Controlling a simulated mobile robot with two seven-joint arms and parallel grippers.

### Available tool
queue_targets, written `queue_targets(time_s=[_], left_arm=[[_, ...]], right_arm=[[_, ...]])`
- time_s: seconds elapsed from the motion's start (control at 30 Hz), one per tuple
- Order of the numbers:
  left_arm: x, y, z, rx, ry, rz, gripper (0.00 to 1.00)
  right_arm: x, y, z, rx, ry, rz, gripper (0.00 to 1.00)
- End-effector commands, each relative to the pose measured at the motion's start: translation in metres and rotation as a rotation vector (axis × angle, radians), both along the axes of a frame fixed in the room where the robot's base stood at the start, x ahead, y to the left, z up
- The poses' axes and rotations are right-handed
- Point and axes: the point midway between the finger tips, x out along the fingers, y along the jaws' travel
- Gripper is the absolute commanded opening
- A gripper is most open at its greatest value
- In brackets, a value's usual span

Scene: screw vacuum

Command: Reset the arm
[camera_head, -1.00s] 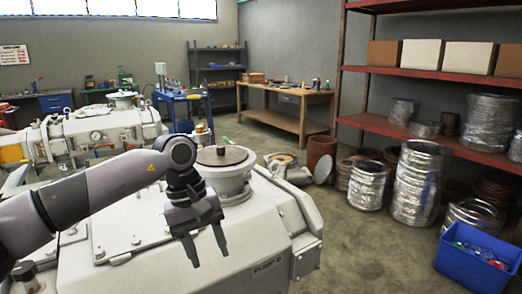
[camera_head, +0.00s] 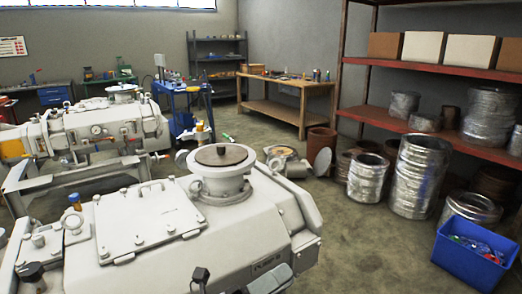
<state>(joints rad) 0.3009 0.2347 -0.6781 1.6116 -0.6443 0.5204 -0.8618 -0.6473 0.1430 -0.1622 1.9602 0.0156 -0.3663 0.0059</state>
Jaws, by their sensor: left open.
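My left gripper (camera_head: 202,276) shows only as a small dark part at the bottom edge, low in front of the pump; most of it and its arm are out of view. It is open, and nothing is seen held in it. The large white pump (camera_head: 150,235) fills the lower middle. It carries a round flange with a brown disc lid (camera_head: 221,154) on top and a bolted cover plate with handles on the left. Its label (camera_head: 268,265) is partly covered from below. My right gripper is not in view.
A second white machine (camera_head: 95,130) stands at the left on a frame. A blue cart (camera_head: 185,108) and a wooden workbench (camera_head: 285,103) stand behind. Red shelves (camera_head: 430,67) with boxes, metal drums (camera_head: 415,175) and a blue bin (camera_head: 460,258) line the right. Floor is clear right of the pump.

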Motion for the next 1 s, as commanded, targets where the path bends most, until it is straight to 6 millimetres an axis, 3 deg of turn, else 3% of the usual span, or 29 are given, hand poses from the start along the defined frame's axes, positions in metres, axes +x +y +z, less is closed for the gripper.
queue_targets(time_s=[0.17,0.33,0.47,0.63,0.8,1.0], left_arm=[[0.007,0.052,-0.042,-0.259,0.504,0.159,0.48],[-0.005,0.107,-0.101,-0.519,0.954,0.315,0.48],[-0.035,0.149,-0.151,-0.734,1.276,0.449,0.48],[-0.091,0.196,-0.209,-1.004,1.619,0.627,0.48],[-0.137,0.222,-0.239,-1.186,1.811,0.752,0.48],[-0.153,0.23,-0.248,-1.253,1.87,0.795,0.48]], right_arm=[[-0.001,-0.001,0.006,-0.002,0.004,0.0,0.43],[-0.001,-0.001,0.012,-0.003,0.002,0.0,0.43],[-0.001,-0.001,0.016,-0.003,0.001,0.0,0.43],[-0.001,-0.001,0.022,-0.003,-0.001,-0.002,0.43],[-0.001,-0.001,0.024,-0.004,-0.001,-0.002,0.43],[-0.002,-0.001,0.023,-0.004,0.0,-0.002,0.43]])
